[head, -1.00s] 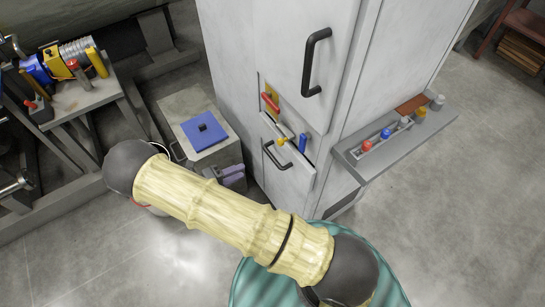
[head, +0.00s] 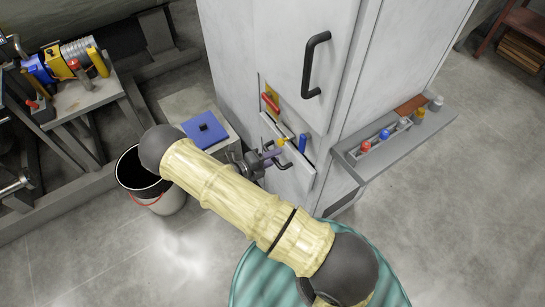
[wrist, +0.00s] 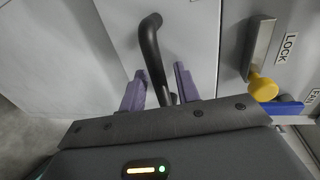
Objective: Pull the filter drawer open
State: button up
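The drawer front (head: 302,177) is a pale panel low on the white cabinet. Its black bar handle (wrist: 152,50) shows in the wrist view, but in the head view my gripper mostly covers it. My gripper (wrist: 160,80) has two purple fingers, spread apart, one on each side of the handle. The bar runs between them with gaps visible, so it is not clamped. In the head view my gripper (head: 270,156) is at the drawer front. A yellow knob (wrist: 263,88) by a LOCK label sits right of the drawer face. I cannot tell whether the drawer is ajar.
A larger door handle (head: 316,63) and a red lever (head: 270,102) are above. A side shelf (head: 400,138) with coloured pegs juts out at right. A bucket (head: 150,180) and a box with a blue lid (head: 205,132) stand left of my gripper.

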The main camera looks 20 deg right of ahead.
grip_shut()
jog(key=shift+a, duration=0.15)
